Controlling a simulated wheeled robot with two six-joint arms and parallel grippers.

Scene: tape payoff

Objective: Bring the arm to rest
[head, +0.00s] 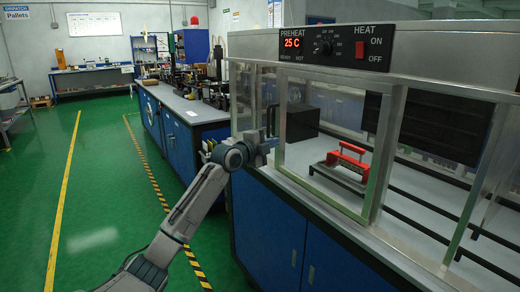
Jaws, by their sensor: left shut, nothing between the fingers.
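My left arm (195,205) comes up from the bottom of the head view. My left gripper (271,146) is at its end, shut and empty. It is in front of the near left corner of the glass-sided heating cabinet (440,55). I cannot tell whether it touches the frame. My right gripper is not in view.
Inside are a red-handled piece (348,160) on dark rails and a black box (302,122). Blue cabinets (270,225) stand below. Green floor (95,200) at left is clear.

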